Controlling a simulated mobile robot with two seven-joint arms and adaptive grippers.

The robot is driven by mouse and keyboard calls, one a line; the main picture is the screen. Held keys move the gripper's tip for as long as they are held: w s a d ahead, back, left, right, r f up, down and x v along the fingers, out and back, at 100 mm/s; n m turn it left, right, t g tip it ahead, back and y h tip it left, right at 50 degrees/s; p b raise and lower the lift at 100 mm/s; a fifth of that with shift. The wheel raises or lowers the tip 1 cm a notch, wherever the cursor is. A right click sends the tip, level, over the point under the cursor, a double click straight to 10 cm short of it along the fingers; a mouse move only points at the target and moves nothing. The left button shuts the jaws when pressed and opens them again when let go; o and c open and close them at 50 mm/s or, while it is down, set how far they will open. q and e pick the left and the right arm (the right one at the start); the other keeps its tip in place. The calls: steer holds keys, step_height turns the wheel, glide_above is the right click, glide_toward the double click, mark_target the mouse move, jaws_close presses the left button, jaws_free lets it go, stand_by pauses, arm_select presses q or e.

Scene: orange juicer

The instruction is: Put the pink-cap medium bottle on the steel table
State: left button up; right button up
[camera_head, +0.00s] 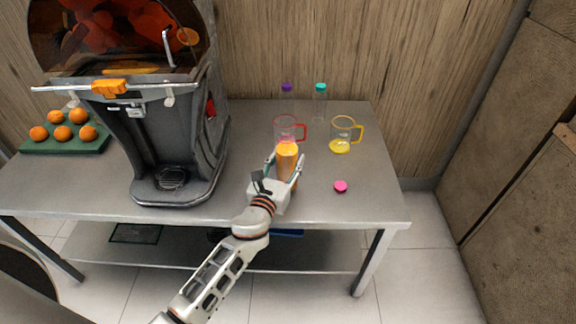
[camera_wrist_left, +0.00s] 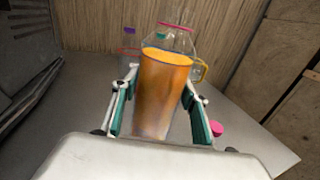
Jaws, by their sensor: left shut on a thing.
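The medium bottle (camera_head: 287,158) is clear, uncapped and filled with orange juice up to its shoulder. It stands upright over the steel table (camera_head: 240,205), right of the juicer. A pink ring shows at its mouth in the left wrist view, where the bottle (camera_wrist_left: 164,95) fills the middle. My left gripper (camera_head: 285,162) is shut around its body, one finger on each side. The bottle's base is hidden by the gripper, so I cannot tell whether it touches the table. The pink cap (camera_head: 340,186) lies loose on the table to the right. My right gripper is not in view.
A red-handled mug (camera_head: 284,124) stands just behind the bottle. A yellow-handled mug (camera_head: 341,138) and bottles with purple (camera_head: 286,88) and teal (camera_head: 320,87) caps stand farther back. The juicer (camera_head: 175,140) and an orange tray (camera_head: 65,146) are left. The table's front right is clear around the cap.

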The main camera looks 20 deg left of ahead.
arm_select(q)
steer(key=shift+f, duration=0.55)
steer(key=shift+r, duration=0.2)
steer(key=shift+f, duration=0.15)
steer(key=o, duration=1.2)
steer(key=shift+f+b, duration=0.2)
steer(key=shift+b, duration=0.1)
steer(key=o, duration=0.4)
steer(key=shift+r, duration=0.1)
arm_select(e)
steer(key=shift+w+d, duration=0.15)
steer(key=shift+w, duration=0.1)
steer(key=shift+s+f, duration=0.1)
